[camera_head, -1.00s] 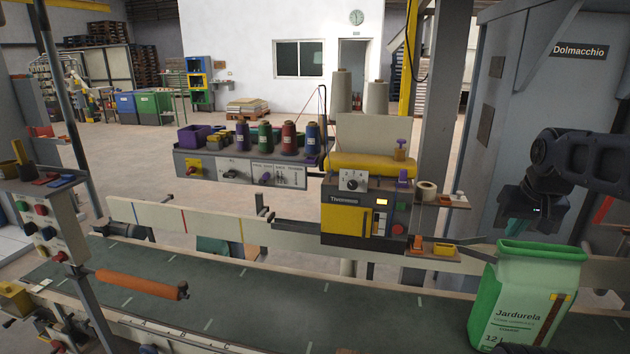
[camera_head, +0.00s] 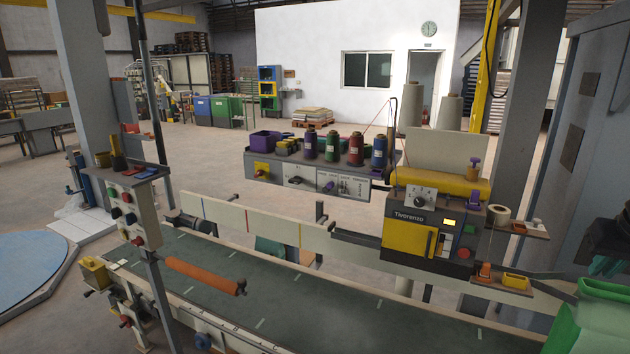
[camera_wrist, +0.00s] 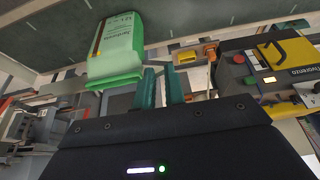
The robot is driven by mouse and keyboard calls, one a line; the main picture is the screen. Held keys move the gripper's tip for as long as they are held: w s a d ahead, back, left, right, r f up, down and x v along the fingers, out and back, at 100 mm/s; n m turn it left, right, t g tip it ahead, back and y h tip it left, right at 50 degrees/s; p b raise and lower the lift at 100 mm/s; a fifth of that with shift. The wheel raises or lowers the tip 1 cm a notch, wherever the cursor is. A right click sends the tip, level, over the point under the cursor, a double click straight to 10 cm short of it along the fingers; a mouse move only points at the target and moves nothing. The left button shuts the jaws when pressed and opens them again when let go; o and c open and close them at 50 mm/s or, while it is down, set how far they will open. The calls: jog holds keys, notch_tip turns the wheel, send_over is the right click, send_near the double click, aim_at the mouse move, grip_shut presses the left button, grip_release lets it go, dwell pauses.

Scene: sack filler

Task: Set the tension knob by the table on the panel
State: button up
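The yellow and dark sewing machine (camera_head: 432,240) stands behind the conveyor, right of centre in the head view. A dark round knob on a white numbered dial plate (camera_head: 421,203) sits on its top front; its setting is too small to read. The panel (camera_head: 300,178) under the thread spools carries a small printed table (camera_head: 352,187), too small to read. My gripper (camera_head: 606,267) is at the right edge, well right of the machine. In the wrist view its teal fingers (camera_wrist: 161,75) are apart and empty. The machine (camera_wrist: 268,65) appears upside down there, with the dial plate (camera_wrist: 309,93) at the right edge.
A green and white sack (camera_wrist: 118,50) stands on the conveyor (camera_head: 290,305) near my gripper. Small shelves with a thread cone (camera_head: 497,214) and a yellow tray (camera_head: 516,282) jut from the machine's right side. A post with a button box (camera_head: 134,215) stands at the left.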

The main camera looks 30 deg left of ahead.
jog(key=o, duration=0.7)
jog(key=shift+o, duration=0.3)
jog(key=shift+w+a+f+n+g+h, duration=0.2)
jog(key=shift+f+n+g+h, duration=0.25)
jog(key=shift+n, duration=0.45)
jog(key=w+a+f+n+h, duration=0.25)
jog(key=w+n+h, duration=0.2)
jog(key=n, duration=0.45)
jog(key=n+t+y, duration=0.5)
jog(key=n+t, duration=0.9)
jog(key=n, duration=1.3)
send_near(419, 203)
jog(key=w, duration=0.8)
jog(key=shift+w+d+f, duration=0.1)
jog(key=shift+w+f, duration=0.05)
jog(key=shift+w, duration=0.15)
jog(key=c, duration=1)
